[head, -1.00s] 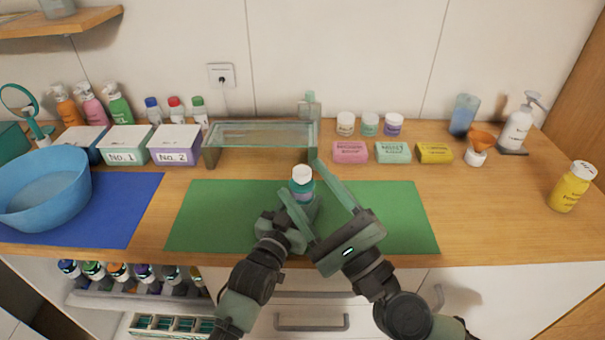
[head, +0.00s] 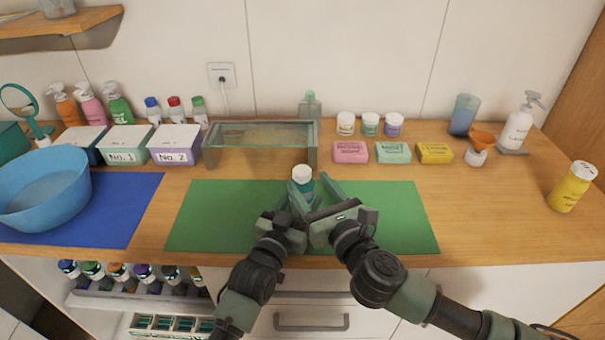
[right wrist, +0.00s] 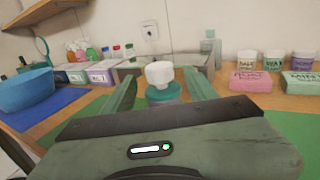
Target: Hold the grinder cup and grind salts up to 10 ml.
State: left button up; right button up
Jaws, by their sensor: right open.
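The grinder cup (head: 303,174), a small teal bottle with a white top, stands upright over the green mat. It also shows in the right wrist view (right wrist: 160,76), centred between the right fingers. My left gripper (head: 297,207) is low at the cup's body and looks closed around it, though its fingers are mostly hidden by the right gripper. My right gripper (head: 310,184) is open, with one finger on each side of the cup near its top. A gap shows between each right finger and the white top in the right wrist view.
A green mat (head: 395,220) lies under the grippers, clear to the right. Behind stands a glass-topped rack (head: 262,132). Three jars (head: 370,124) and coloured soap boxes (head: 392,152) stand back right. A blue basin (head: 45,188) is at left, a yellow bottle (head: 572,187) far right.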

aim_at(303, 180)
jog(key=shift+x, duration=2.25)
jog(key=shift+c, duration=0.3)
grip_shut()
jog(key=shift+s+a+m+t+h, duration=0.1)
jog(key=shift+m+t+h, duration=0.2)
jog(key=shift+m+h, duration=0.4)
jog(key=shift+s+a+m+t+h, duration=0.1)
jog(key=shift+m+t+h, duration=0.3)
jog(key=shift+h, duration=0.5)
jog(key=shift+w+d+m+h, duration=0.15)
jog(key=shift+m+h, duration=1.05)
jog(key=shift+h, duration=0.6)
jog(key=shift+o, duration=0.3)
grip_release()
